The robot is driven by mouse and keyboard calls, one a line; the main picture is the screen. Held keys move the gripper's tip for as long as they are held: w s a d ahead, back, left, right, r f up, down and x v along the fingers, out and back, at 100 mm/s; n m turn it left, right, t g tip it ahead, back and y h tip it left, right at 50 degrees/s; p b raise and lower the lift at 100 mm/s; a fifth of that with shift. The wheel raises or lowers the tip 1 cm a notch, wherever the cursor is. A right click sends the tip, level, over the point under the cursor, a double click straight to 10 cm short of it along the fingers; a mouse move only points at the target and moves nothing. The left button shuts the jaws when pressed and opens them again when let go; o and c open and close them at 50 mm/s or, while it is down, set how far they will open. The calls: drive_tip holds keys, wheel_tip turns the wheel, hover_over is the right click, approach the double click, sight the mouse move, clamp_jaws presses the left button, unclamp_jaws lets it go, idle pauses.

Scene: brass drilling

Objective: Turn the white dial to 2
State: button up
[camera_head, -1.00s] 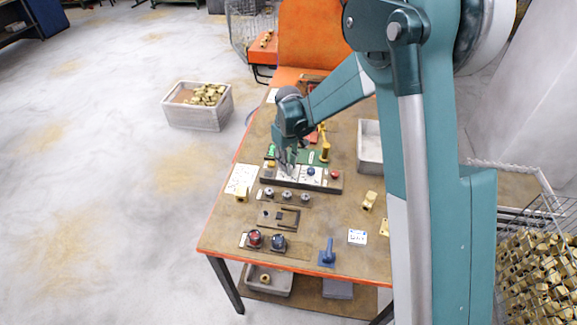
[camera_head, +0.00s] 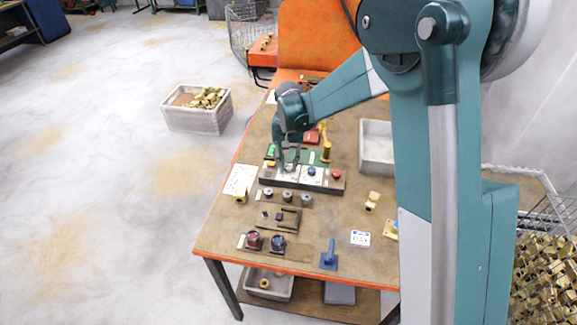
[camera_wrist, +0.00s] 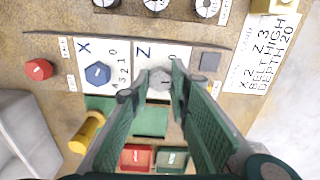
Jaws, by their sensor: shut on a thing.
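The white dial (camera_wrist: 160,84) sits on the white plate marked Z in the wrist view, and I see only part of it between my fingers. My gripper (camera_wrist: 163,80) is shut on it, with a fingertip at each side. The fingers hide most of the Z scale, so I cannot tell which number the dial points to. In the head view my gripper (camera_head: 290,166) reaches down onto the control panel (camera_head: 272,183), left of the blue dial (camera_head: 311,171). The blue dial also shows in the wrist view (camera_wrist: 97,74) on the plate marked X.
A red button (camera_wrist: 39,70) lies beyond the X plate, and a grey square (camera_wrist: 210,62) sits beside the Z plate. A paper (camera_wrist: 262,55) reads X 2, Z 3, BELT HIGH, DEPTH 20. A yellow post (camera_head: 325,150) stands close behind the panel. A grey tray (camera_head: 376,160) is to the right.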

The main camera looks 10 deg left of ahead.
sight(289, 166)
drive_tip(key=shift+m, duration=0.4)
drive_tip(key=o, duration=0.9)
drive_tip(key=shift+r, duration=0.1)
wheel_tip(289, 166, up, 12)
idle(0.5)
idle(0.4)
